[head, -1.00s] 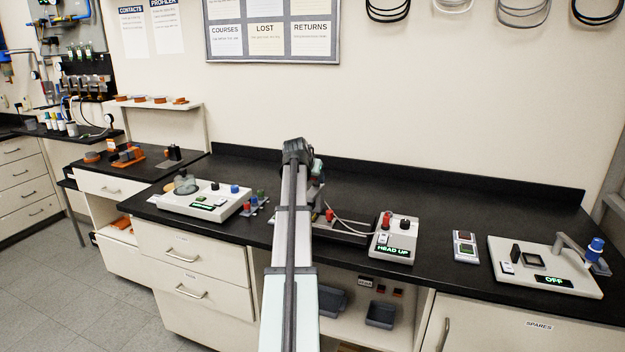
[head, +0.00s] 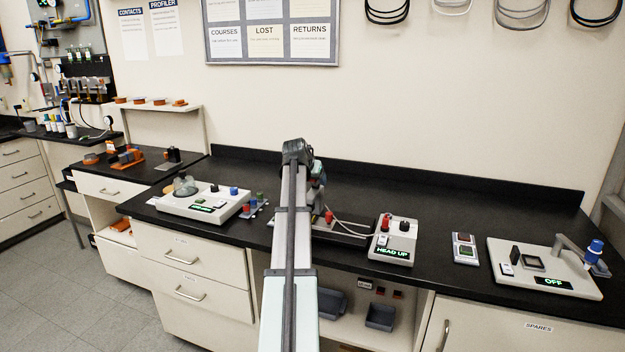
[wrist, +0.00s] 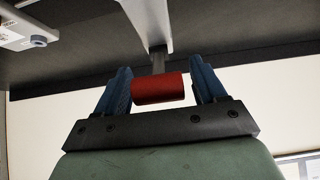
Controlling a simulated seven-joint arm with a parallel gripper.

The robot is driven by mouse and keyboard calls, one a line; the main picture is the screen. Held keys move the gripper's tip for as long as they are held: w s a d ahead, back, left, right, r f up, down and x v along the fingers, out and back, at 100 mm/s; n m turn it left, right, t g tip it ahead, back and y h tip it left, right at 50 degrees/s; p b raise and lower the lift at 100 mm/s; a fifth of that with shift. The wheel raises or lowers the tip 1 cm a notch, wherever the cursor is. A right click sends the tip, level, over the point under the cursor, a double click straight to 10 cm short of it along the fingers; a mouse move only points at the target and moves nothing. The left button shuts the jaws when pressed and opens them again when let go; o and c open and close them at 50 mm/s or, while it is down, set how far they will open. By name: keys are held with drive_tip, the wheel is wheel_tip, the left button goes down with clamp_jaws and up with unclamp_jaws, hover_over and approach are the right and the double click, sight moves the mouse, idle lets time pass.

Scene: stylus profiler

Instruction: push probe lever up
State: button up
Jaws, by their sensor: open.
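The probe lever shows in the wrist view as a red cylindrical grip (wrist: 160,89) on a grey stem. My gripper (wrist: 162,85) is open, with one blue finger on each side of the red grip. I cannot tell whether either finger touches it. In the head view my arm covers most of the profiler and my gripper. A small red part (head: 329,216) shows just right of my arm; it may be the same grip. The control box (head: 393,240) to the right has a green display reading HEAD UP.
A white device (head: 195,203) with a glass dome stands left of my arm. A small two-button pad (head: 465,248) and a white unit reading OFF (head: 545,268) stand to the right. The black bench top behind the devices is clear.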

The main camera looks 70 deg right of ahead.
drive_tip(key=v, duration=1.3)
drive_tip(key=shift+a+r, duration=0.25)
drive_tip(key=shift+a, duration=0.05)
